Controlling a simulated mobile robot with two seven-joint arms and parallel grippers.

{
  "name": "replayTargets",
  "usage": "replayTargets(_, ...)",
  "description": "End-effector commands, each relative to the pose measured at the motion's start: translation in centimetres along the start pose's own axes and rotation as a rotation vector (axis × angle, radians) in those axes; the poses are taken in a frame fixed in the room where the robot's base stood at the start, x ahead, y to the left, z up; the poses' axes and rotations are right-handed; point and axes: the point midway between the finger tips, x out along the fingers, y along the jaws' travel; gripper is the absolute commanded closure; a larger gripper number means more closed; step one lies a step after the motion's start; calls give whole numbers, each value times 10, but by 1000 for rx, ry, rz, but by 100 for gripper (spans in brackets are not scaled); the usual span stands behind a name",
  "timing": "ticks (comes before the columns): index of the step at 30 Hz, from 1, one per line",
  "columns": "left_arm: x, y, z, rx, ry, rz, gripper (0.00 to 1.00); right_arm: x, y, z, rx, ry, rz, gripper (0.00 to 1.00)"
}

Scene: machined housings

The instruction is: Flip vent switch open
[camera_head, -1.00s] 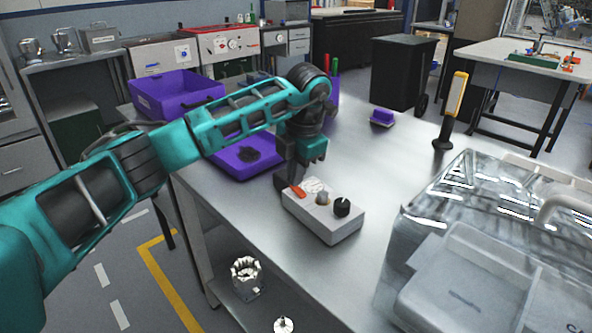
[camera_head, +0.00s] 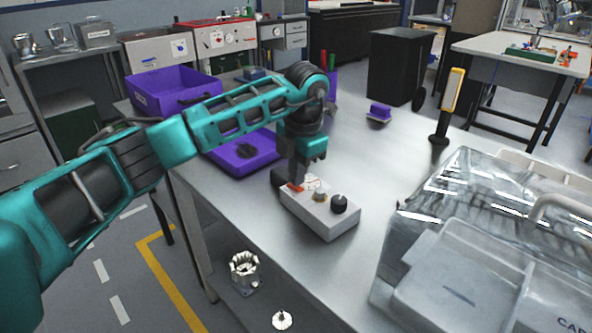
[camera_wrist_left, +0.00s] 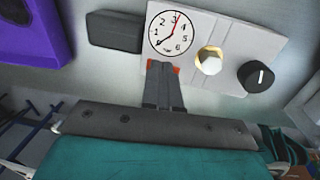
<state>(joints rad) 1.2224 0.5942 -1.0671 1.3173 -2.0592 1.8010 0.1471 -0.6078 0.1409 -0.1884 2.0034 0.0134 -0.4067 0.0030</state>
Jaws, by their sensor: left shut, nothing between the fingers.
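A white control box (camera_head: 325,216) stands on the metal table. It carries a round dial gauge (camera_wrist_left: 171,36), a hex knob (camera_wrist_left: 210,61) and a black rotary knob (camera_wrist_left: 257,77). A red part, apparently the switch (camera_head: 295,186), shows at the box's left end. In the left wrist view, orange-red edges of it (camera_wrist_left: 177,70) show on both sides of my fingertips; the rest is hidden. My left gripper (camera_wrist_left: 163,68) is shut and empty, its tips over or against this part just below the gauge. Contact is unclear. My right gripper is not in view.
A dark block (camera_wrist_left: 116,31) sits beside the box's left end. A purple tray (camera_head: 243,156) lies behind it to the left. A large transparent cover (camera_head: 465,205) stands at the right. The table between box and yellow-topped post (camera_head: 450,93) is clear.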

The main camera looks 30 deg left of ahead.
Motion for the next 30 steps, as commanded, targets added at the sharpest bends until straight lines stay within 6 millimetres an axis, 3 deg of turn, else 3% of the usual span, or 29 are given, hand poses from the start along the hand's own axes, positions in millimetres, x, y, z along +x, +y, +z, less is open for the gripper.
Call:
replayTargets(6, -3, 0, 0, 0, -2, 1, 100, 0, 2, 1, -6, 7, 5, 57)
replayTargets(12, -44, 1, 1, -1, -5, 2, 100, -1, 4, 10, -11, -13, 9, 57)
replayTargets(21, -107, 0, 0, 0, -2, 1, 100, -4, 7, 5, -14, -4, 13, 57)
replayTargets(30, -129, 0, 0, 0, 0, 0, 100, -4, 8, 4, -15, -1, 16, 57)
